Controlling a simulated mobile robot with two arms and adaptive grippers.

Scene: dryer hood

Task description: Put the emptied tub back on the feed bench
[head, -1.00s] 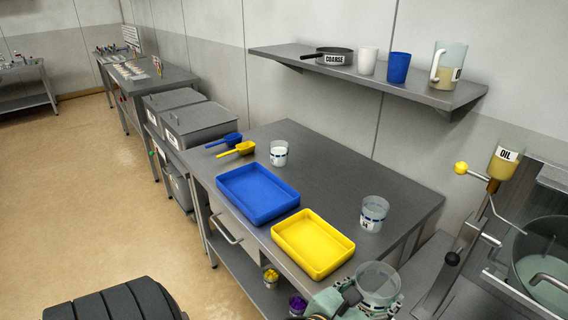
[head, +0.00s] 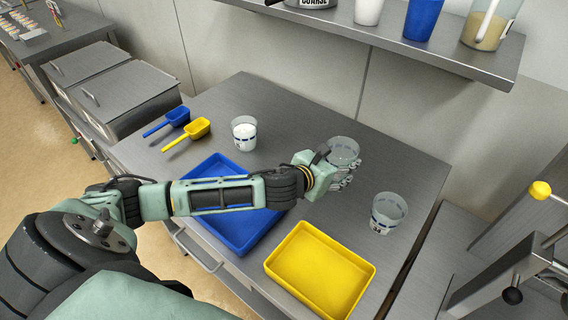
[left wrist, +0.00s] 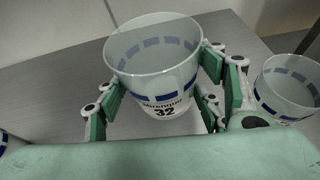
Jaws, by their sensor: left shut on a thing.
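My left gripper (head: 340,172) is shut on a clear, empty-looking tub (head: 343,150) over the back middle of the grey feed bench (head: 300,118). In the left wrist view the held tub (left wrist: 152,55) is upright between the fingers, with a blue dashed band and a label with 32. I cannot tell whether its base touches the bench. A second clear tub (head: 388,213) stands to its right, near the bench's right end. A third tub (head: 244,134) with white contents stands to its left. My right gripper is not in view.
A blue tray (head: 232,240) lies partly under my left arm, and a yellow tray (head: 320,272) lies at the front. Blue and yellow scoops (head: 196,128) lie at the left. A wall shelf (head: 400,45) with cups and a jug hangs behind. The bench's back strip is clear.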

